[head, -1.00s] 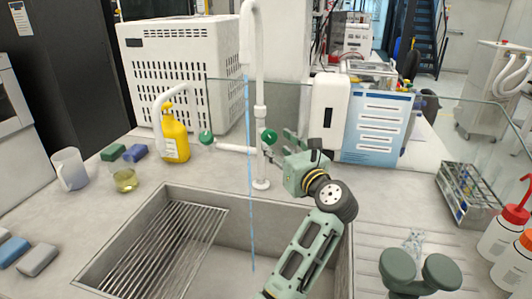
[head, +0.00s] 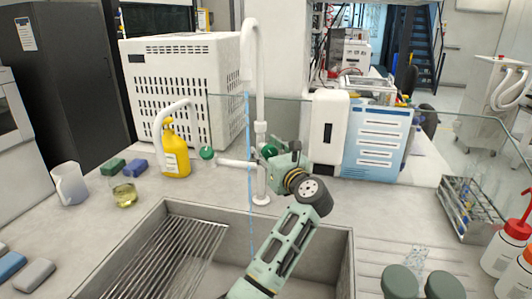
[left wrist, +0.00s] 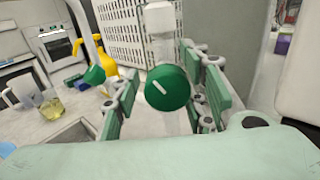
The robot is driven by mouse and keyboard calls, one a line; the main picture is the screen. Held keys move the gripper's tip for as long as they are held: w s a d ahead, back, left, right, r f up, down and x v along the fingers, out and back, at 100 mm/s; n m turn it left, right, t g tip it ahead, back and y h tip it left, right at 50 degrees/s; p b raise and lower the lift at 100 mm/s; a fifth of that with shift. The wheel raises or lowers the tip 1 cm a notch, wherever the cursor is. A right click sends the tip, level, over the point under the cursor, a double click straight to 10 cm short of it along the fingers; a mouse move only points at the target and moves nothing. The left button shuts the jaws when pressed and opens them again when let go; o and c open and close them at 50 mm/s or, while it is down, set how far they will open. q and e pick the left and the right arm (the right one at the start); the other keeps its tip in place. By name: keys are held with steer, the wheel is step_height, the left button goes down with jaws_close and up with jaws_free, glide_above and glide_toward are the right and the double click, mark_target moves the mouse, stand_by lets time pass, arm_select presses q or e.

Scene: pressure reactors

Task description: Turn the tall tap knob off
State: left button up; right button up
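The tall white tap (head: 260,100) rises behind the sink, and a blue stream of water (head: 249,185) falls from its spout. Its round green knob (head: 268,150) faces me, with a white mark on its front in the left wrist view (left wrist: 168,88). My left gripper (head: 281,150) is at this knob. In the left wrist view its fingers (left wrist: 163,95) are open, one on each side of the knob, with gaps visible. In the head view the gripper partly hides the knob. My right gripper is not in view.
A lower curved white tap (head: 170,115) with another green knob (head: 207,153) is to the left. A yellow bottle (head: 174,150), a beaker (head: 124,194) and a mug (head: 69,184) stand on the left counter. A glass panel (head: 222,120) is behind; the sink (head: 335,260) is in front.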

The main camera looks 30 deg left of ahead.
arm_select(q)
steer(key=shift+f, duration=0.1)
jaws_close()
steer(key=shift+f, duration=0.1)
stand_by(0.3)
steer(key=m+p, duration=0.3)
steer(key=m, duration=0.1)
steer(key=shift+m+p, duration=0.3)
steer(key=shift+p, duration=0.1)
steer(key=shift+m+p, duration=0.7)
steer(key=shift+m, duration=0.3)
